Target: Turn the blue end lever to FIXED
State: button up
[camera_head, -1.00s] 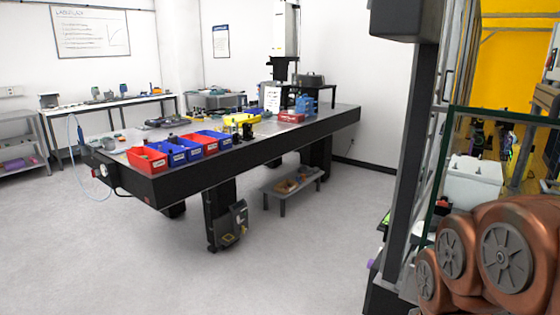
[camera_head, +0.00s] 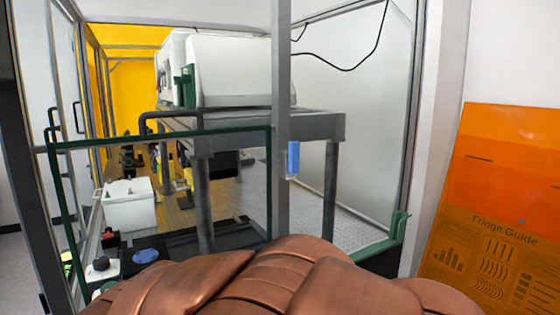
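A small upright blue piece (camera_head: 293,158) shows beside the grey vertical post, below the table top level. It may be the blue end lever, but I cannot tell for sure, and no FIXED marking is readable. A round blue knob or cap (camera_head: 145,256) sits low at the left on a dark surface. My gripper is not in view. Copper-coloured links of my arm fill the bottom middle.
A green-edged clear panel (camera_head: 160,190) and a grey post (camera_head: 281,100) stand before a grey table (camera_head: 325,124) bearing a white machine (camera_head: 235,70). A white box (camera_head: 130,204) stands left. An orange Fringe Guide panel (camera_head: 500,200) stands right.

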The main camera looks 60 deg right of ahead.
aim_at(293, 146)
jog(key=z, duration=2.15)
jog(key=k, duration=1.05)
jog(key=u, duration=0.6)
jog(key=i, duration=0.55)
jog(key=z, duration=0.05)
